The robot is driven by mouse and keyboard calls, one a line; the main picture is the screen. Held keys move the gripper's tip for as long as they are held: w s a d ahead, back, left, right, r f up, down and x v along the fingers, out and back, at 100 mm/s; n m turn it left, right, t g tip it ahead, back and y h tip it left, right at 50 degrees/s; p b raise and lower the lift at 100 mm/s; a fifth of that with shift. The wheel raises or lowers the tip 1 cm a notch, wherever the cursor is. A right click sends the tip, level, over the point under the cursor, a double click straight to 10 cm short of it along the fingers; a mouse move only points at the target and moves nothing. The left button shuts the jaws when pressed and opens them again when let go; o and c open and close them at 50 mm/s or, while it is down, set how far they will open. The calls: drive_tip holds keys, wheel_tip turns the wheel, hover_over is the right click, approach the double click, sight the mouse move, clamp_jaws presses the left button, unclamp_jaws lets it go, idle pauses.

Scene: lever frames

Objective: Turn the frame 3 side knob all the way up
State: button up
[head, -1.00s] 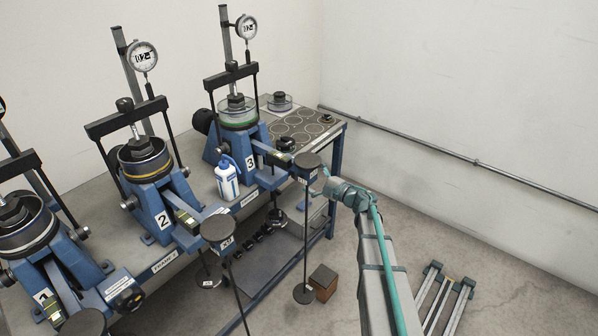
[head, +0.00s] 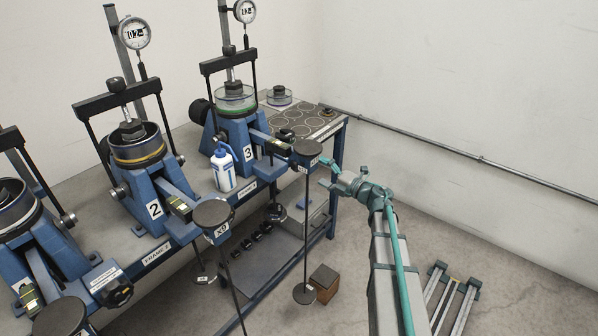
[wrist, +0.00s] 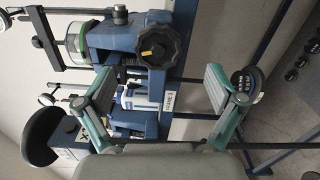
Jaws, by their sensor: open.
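The frame 3 side knob is a black lobed knob with a yellow mark, facing me between my fingers in the wrist view (wrist: 162,47). In the head view what looks like this knob (head: 279,147) is small and dark, on the right side of blue frame 3 (head: 240,135). My gripper (head: 322,173) is open and empty, to the right of the knob and apart from it, just past the black disc (head: 306,147) at the lever's end. Both teal fingers show in the wrist view (wrist: 159,80), spread wide, with the knob farther off beyond them.
The lever-end disc and its hanging rod stand close to my gripper. A white bottle (head: 222,170) stands left of frame 3, with frame 2 (head: 145,180) beyond it. A brown block (head: 324,277) is on the floor.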

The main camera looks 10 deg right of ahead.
drive_tip(key=w+a+n+p, duration=0.1)
drive_tip(key=w+a+n, duration=0.5)
drive_tip(key=shift+w+a+r, duration=0.15)
drive_tip(key=shift+w+a, duration=0.1)
drive_tip(key=shift+a, duration=0.1)
drive_tip(key=shift+s, duration=0.1)
drive_tip(key=c, duration=1.6)
drive_tip(key=shift+o, duration=0.2)
